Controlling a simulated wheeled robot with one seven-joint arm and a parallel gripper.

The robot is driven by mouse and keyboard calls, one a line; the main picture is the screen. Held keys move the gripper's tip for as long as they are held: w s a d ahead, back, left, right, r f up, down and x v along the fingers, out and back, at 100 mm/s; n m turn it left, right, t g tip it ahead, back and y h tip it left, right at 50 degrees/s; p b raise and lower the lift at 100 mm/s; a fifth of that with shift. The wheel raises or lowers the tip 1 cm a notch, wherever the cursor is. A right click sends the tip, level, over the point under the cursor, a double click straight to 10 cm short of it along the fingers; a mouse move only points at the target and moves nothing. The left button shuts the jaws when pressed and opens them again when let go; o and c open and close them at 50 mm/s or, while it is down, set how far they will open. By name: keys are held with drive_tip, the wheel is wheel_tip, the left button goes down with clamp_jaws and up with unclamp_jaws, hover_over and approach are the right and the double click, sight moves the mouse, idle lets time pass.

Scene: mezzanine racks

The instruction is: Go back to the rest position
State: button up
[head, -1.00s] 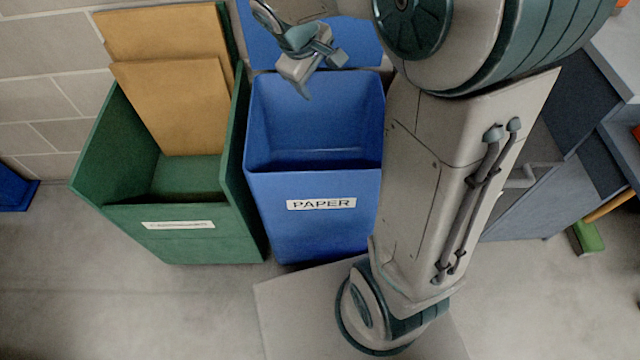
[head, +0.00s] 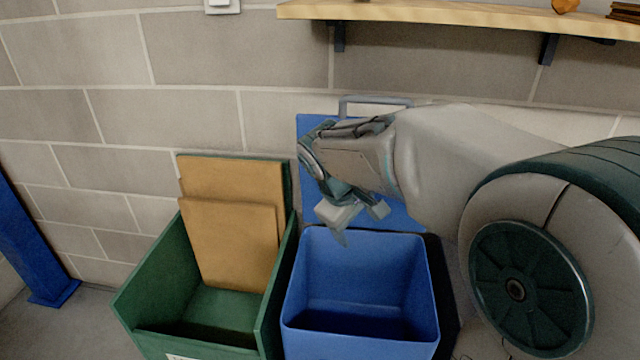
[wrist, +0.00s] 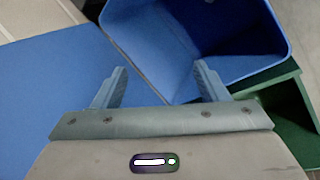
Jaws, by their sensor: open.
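My gripper (head: 358,222) is above the back left part of the blue bin (head: 425,290) in the head view. Its two fingers point down and are apart, with nothing between them. In the wrist view my gripper (wrist: 160,88) also shows open and empty, with the blue bin (wrist: 190,55) beyond the fingertips. The inside of the blue bin that I can see looks empty, but its floor is partly in shadow. My arm reaches in from the right side of the head view.
A green bin (head: 150,297) with flat cardboard pieces (head: 232,245) stands left of the blue bin. A blue panel (head: 310,130) stands behind the blue bin. A wooden shelf (head: 450,12) runs along the block wall above. A blue post (head: 35,245) stands at far left.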

drive_tip(key=s+d+r+m+y+p, duration=0.3)
drive_tip(key=s+r+m+p, duration=0.4)
drive_tip(key=s+r+p, duration=0.9)
drive_tip(key=r+p, duration=0.1)
drive_tip(key=p, duration=0.4)
drive_tip(key=shift+s+r+m+y, duration=0.15)
drive_tip(key=shift+s+m+y, duration=0.15)
drive_tip(key=shift+s+y, duration=0.1)
drive_tip(key=shift+s, duration=0.1)
drive_tip(key=shift+c, duration=0.4)
